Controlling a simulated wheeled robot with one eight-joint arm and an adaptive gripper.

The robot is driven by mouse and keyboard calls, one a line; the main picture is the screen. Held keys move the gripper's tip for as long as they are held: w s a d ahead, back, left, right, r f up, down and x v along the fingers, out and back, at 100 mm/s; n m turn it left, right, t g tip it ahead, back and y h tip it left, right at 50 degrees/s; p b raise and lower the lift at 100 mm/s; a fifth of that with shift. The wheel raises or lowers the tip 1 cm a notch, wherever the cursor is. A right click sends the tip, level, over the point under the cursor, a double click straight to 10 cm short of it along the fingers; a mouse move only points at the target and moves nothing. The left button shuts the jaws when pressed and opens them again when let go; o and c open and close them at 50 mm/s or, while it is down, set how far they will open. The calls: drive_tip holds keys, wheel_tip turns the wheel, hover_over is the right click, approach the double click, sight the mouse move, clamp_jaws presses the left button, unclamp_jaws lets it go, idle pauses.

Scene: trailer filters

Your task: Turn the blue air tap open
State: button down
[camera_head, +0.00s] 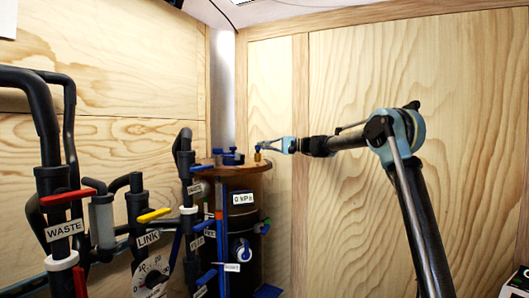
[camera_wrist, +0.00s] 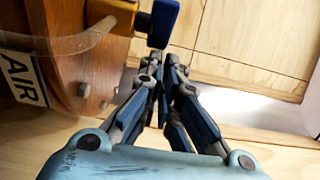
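The blue air tap handle (camera_wrist: 160,22) sits on a brass fitting at the top of the wrist view, beside the wooden drum top. In the head view its brass fitting (camera_head: 258,157) stands at the right rim of the drum; the handle is hard to separate from my fingertips. My gripper (camera_wrist: 168,62) has its two fingers drawn together, with the tips just below the handle in the wrist view. I see nothing between them. Whether the tips touch the handle I cannot tell. My gripper (camera_head: 262,146) reaches in from the right in the head view.
An "AIR" label (camera_wrist: 25,80) is on the drum's side. The drum (camera_head: 262,187) carries a "0 kPa" display (camera_head: 243,198) and other blue fittings. Black pipes with red (camera_head: 68,197) and yellow (camera_head: 154,215) levers crowd the left. Wooden walls stand behind.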

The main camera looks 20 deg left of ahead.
wheel_tip(320, 180, up, 9)
drive_tip(key=shift+f, duration=0.2)
drive_tip(key=s+d+f+t+h, duration=0.25)
drive_tip(key=s+d+f, duration=0.35)
drive_tip(key=d, duration=0.4)
drive_tip(key=s+d+f+t+h, duration=0.1)
drive_tip(key=s+d+f+h, duration=0.2)
drive_tip(key=s+d+f, duration=0.55)
drive_tip(key=s+d+f+t+h, duration=0.1)
drive_tip(key=s+d+f+h, duration=0.25)
drive_tip(key=d, duration=0.85)
drive_tip(key=s+d+f+m+t+h, duration=0.1)
drive_tip(key=s+d+f+h, duration=0.3)
drive_tip(key=s+d+f, duration=0.9)
drive_tip(key=s+d+f+m+h, duration=0.1)
drive_tip(key=s+d+f+h, duration=0.3)
drive_tip(key=s+d+f, duration=0.9)
drive_tip(key=d+f, duration=0.3)
drive_tip(key=f, duration=0.4)
drive_tip(key=shift+s+d+f+t+h, duration=0.2)
drive_tip(key=shift+d+f+t+h, duration=0.05)
drive_tip(key=shift+f+t+h, duration=0.1)
drive_tip(key=shift+a, duration=0.1)
